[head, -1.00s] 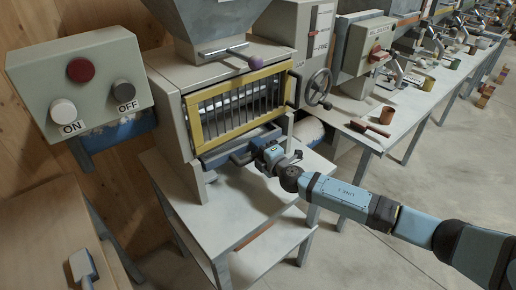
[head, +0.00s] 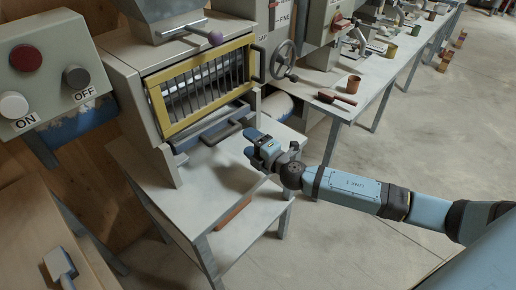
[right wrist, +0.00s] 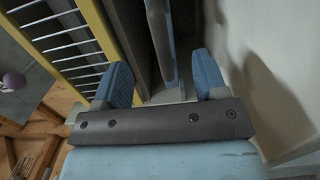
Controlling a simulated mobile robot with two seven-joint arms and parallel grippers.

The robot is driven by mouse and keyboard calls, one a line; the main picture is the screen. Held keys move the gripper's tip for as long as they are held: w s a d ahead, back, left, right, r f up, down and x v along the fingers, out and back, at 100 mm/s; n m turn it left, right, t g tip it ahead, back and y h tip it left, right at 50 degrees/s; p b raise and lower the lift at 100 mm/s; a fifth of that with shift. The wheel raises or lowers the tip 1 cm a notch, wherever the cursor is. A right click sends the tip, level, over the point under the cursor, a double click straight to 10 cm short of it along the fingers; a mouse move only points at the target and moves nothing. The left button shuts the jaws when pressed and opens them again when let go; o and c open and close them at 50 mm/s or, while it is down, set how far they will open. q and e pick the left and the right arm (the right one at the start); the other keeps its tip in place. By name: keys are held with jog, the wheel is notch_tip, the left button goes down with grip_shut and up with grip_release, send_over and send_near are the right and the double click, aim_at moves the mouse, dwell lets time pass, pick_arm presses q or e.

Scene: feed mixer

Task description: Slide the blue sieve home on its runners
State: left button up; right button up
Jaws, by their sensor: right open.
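The blue sieve (head: 190,142) sits in the slot under the yellow barred guard (head: 205,88) of the mixer, with its front bar and handle showing. How deep it sits on its runners is hidden by the housing. My right gripper (head: 250,143) is open and empty, just to the right of the sieve's handle and apart from it. My left gripper is not in view.
A control box with a white ON button (head: 13,105) and a dark OFF button (head: 76,77) stands at the left. A handwheel (head: 283,60) is right of the guard. A red-brown brush (head: 337,98) and cup (head: 353,84) lie on the bench. The mixer's tabletop (head: 215,185) is clear in front.

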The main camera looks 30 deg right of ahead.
jog(key=shift+v, duration=1.6)
